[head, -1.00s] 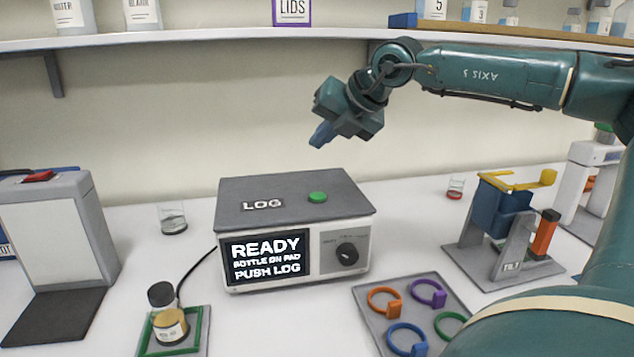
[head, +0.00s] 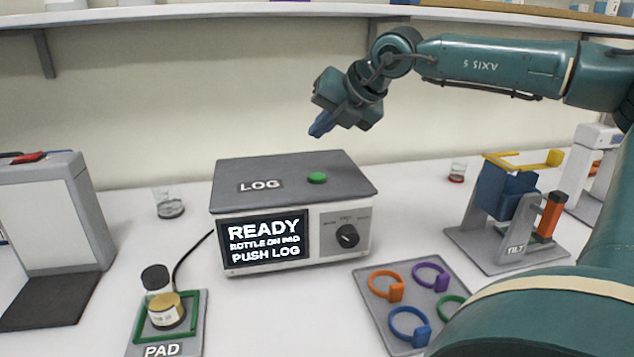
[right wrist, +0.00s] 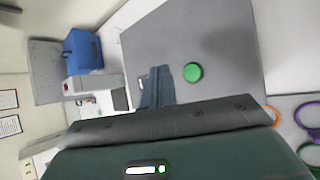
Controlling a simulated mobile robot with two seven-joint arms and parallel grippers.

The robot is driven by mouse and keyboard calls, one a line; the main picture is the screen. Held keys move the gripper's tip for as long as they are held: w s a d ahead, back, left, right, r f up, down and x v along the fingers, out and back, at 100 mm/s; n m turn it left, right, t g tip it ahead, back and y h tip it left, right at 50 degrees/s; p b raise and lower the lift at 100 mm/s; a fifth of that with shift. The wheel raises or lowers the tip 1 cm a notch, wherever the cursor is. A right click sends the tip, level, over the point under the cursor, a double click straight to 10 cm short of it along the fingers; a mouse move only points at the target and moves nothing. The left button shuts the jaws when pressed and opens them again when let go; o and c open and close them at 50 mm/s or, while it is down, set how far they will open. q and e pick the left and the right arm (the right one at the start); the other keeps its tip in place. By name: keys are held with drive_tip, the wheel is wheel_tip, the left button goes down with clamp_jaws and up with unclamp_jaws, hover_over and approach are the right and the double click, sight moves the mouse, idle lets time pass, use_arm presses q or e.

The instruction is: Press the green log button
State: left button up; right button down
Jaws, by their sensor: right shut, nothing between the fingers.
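The green log button (head: 317,178) sits on the grey top of the LOG box (head: 229,190). The box's screen (head: 265,240) reads "READY, BOTTLE ON PAD, PUSH LOG". My right gripper (head: 316,130) is shut and empty, pointing down above the button with a clear gap. In the right wrist view the blue fingers (right wrist: 160,84) are together, and the green button (right wrist: 193,72) shows just right of them. A bottle (head: 164,305) with a dark cap and yellowish contents stands upright on the pad (head: 191,343). My left gripper is not in view.
A grey tray (head: 377,316) with coloured rings lies right of the box. The TILT stand (head: 480,247) is farther right. A grey device (head: 55,220) stands at the left. Glass beakers (head: 169,207) are behind. A shelf (head: 180,22) runs above.

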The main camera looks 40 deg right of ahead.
sight(321, 177)
wheel_tip(321, 177, down, 6)
drive_tip(key=b, duration=0.3)
drive_tip(key=shift+r+b, duration=0.25)
drive_tip(key=shift+b, duration=0.1)
drive_tip(key=shift+f+b, duration=0.3)
drive_tip(key=shift+r, duration=0.1)
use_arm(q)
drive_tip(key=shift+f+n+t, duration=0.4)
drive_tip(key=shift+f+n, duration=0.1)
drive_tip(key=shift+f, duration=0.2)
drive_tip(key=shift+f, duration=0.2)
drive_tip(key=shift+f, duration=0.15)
use_arm(e)
drive_tip(key=shift+f, duration=0.2)
drive_tip(key=shift+f+b, duration=0.25)
drive_tip(key=shift+b, duration=0.3)
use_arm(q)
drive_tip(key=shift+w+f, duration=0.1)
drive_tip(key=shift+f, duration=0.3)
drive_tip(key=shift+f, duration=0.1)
